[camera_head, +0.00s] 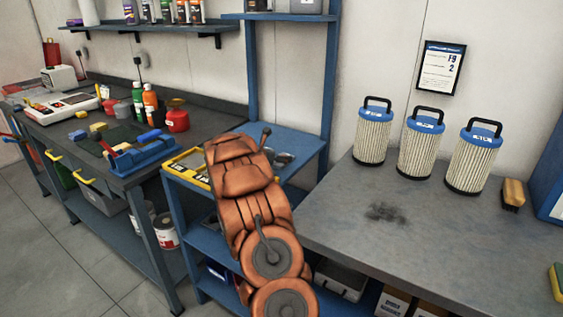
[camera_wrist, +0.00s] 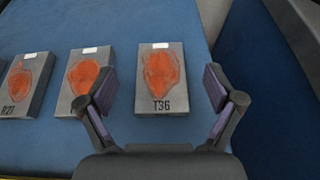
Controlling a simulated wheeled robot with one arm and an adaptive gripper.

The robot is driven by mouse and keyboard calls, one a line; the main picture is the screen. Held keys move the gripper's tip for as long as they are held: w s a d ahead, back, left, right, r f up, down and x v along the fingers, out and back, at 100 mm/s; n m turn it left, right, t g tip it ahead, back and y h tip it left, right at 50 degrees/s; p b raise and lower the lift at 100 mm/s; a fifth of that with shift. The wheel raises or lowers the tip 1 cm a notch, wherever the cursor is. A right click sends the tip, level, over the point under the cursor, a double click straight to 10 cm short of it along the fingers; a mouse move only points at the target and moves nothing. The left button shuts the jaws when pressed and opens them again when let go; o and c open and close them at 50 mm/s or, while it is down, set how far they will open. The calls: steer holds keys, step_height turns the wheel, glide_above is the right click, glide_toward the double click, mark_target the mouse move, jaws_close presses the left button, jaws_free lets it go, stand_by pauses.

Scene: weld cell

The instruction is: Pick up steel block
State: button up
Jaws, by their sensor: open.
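In the wrist view, a grey steel block (camera_wrist: 160,76) marked T36 lies flat on a blue surface (camera_wrist: 185,20), with an orange-red patch and a small white label on top. My gripper (camera_wrist: 160,88) is open, its two fingers on either side of this block in the picture. Nothing is held. A second similar block (camera_wrist: 85,82) lies to the left, partly behind the left finger. A third block (camera_wrist: 27,84), marked R2 and a further character, is at the left edge.
A blue shelf unit (camera_head: 313,140) stands behind my arm, with a yellow-edged tray (camera_head: 185,163) on it. A grey workbench (camera_head: 440,230) at right holds three filter cartridges (camera_head: 421,146) and a brush (camera_head: 513,193). A cluttered bench (camera_head: 55,133) is at left.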

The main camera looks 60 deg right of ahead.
steer(key=shift+p+x, duration=0.9)
steer(key=shift+x, duration=2)
jaws_close()
